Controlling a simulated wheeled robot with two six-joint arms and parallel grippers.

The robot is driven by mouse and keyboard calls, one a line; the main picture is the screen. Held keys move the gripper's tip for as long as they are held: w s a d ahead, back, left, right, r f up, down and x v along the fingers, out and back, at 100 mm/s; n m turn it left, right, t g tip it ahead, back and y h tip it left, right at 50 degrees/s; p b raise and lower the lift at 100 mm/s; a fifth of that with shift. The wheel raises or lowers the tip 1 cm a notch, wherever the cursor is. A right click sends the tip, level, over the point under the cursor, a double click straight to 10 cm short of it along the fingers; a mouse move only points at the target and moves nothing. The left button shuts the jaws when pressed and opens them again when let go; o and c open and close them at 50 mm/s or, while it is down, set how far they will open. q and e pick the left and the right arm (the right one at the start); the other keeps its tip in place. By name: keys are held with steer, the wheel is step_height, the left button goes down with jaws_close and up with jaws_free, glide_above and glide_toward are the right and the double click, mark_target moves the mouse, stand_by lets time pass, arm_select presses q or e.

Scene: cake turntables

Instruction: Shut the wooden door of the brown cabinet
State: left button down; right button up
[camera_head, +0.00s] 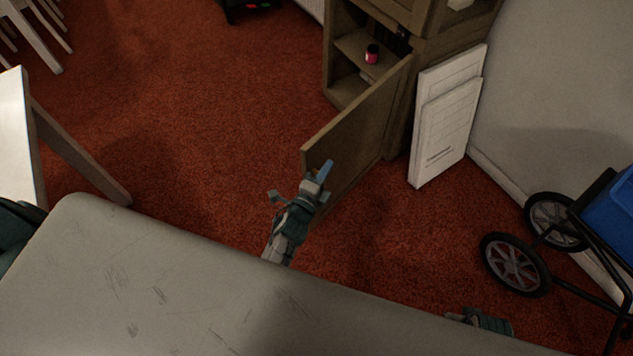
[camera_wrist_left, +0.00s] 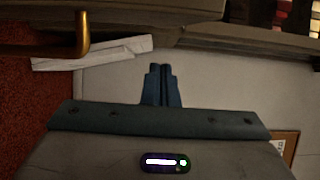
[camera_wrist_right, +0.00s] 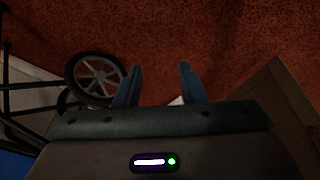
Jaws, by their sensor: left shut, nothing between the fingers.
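The brown cabinet (camera_head: 343,92) stands at the top of the head view. Its wooden door (camera_head: 357,138) is swung wide open toward me, leaving the shelves exposed. My left gripper (camera_head: 325,170) is shut and empty by the door's free edge; I cannot tell whether it touches the wood. In the left wrist view its fingers (camera_wrist_left: 163,86) are together, and a brass handle (camera_wrist_left: 82,36) shows to their left, apart from them. My right gripper (camera_wrist_right: 158,84) is open and empty in the right wrist view, over the carpet; only part of it shows low in the head view.
A pink-red jar (camera_head: 372,54) sits on a cabinet shelf. White panels (camera_head: 446,127) lean right of the cabinet. A cart with black wheels (camera_head: 515,264) and a blue bin (camera_head: 612,222) is at the right. Red carpet (camera_head: 200,120) left of the door is clear.

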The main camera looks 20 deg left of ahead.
mark_target(317, 172)
arm_select(q)
steer(key=shift+w+a, duration=1.2)
steer(key=shift+w, duration=0.05)
steer(key=shift+w+a, duration=0.25)
steer(key=shift+a, duration=0.25)
